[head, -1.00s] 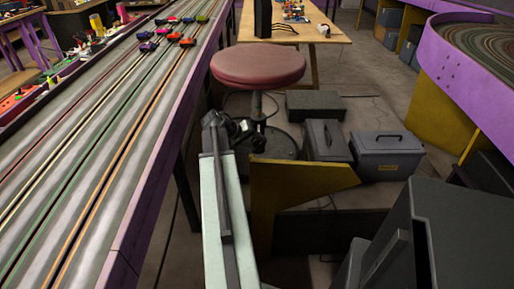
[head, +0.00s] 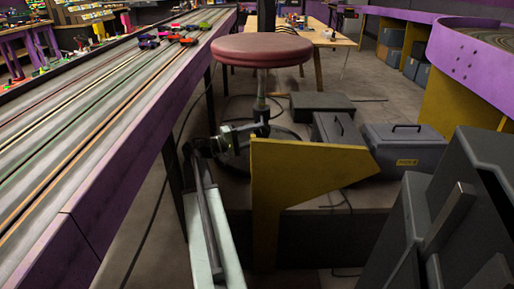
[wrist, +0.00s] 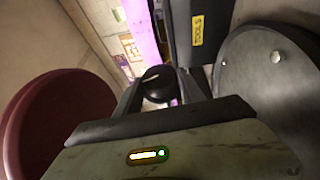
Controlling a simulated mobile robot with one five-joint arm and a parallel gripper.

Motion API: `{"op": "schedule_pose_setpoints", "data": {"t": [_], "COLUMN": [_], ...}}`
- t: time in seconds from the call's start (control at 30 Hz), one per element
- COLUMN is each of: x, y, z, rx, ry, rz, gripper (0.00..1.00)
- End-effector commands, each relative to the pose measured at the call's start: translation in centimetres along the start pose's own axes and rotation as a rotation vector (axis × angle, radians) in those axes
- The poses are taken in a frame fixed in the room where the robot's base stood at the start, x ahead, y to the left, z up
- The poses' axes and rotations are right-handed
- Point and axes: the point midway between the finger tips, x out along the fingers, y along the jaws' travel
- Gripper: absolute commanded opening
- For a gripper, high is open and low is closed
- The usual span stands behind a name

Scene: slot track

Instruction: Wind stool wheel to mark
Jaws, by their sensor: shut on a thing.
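The stool has a round dark red seat (head: 262,49) on a thin metal column, above a dark round base. In the wrist view the seat (wrist: 52,125) is at the left and the base (wrist: 265,85) at the right. My gripper (head: 260,128) reaches sideways to the column below the seat. In the wrist view its jaws (wrist: 160,95) are shut on a dark round part, which I take for the stool wheel (wrist: 157,76). The jaws hide part of it. I cannot make out a mark.
A yellow panel (head: 300,175) stands close to the right of my arm. Tool boxes (head: 403,148) stand behind it. The purple-edged slot track (head: 90,120) runs along the left, with small cars on it. Dark cases (head: 455,215) fill the right front.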

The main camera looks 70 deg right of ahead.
Motion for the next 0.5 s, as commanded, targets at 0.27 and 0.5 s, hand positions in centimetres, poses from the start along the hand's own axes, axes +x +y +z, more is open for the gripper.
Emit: {"op": "schedule_pose_setpoints", "data": {"t": [0.27, 0.5], "x": [-0.02, 0.11], "y": [-1.22, -0.96], "z": [0.14, 0.20], "rx": [-0.074, -0.111], "ry": [-0.002, -0.003], "rz": [0.174, 0.263], "gripper": [0.05, 0.05]}}
